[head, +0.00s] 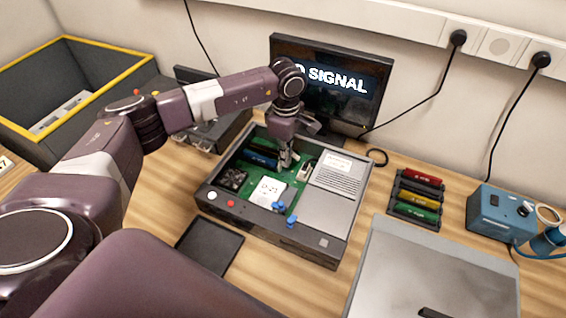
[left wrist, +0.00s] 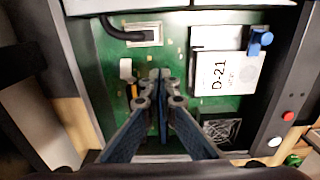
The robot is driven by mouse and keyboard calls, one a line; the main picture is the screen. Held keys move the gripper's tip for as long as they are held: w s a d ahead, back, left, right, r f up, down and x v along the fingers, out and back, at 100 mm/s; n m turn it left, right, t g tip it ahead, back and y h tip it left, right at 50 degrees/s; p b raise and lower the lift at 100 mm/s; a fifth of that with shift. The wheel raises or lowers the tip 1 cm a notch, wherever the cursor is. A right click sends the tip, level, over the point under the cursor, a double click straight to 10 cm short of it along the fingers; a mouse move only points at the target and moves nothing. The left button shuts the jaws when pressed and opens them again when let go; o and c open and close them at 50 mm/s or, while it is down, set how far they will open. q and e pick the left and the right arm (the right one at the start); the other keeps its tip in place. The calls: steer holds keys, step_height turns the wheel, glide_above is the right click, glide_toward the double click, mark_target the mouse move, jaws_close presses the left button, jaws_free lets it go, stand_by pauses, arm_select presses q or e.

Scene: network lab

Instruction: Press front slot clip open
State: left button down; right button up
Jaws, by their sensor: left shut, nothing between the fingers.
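An open grey chassis (head: 290,236) stands on the wooden table, with a green circuit board (left wrist: 190,75) inside. A dark blue memory module (head: 261,156) sits in a slot towards the back left of the board. My left gripper (head: 287,160) points down into the chassis at the right end of this module. In the left wrist view its fingertips (left wrist: 160,80) are together with nothing held, over the slot area. The fingers hide the clip, so I cannot tell whether it is open or touched. My right gripper is not in view.
A fan (head: 232,178) and a white D-21 block (head: 268,192) sit near the slots, with blue knobs (head: 291,219) at the chassis front. A monitor (head: 333,85) stands behind. A rack (head: 415,197) of coloured modules and a blue device (head: 501,213) stand right.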

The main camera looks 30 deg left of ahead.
arm_select(q)
steer(key=shift+s+a, duration=0.1)
steer(key=shift+r+p, duration=0.65)
steer(key=shift+r, duration=0.25)
step_height(320, 180, up, 6)
steer(key=p, duration=0.3)
steer(key=shift+f, duration=0.1)
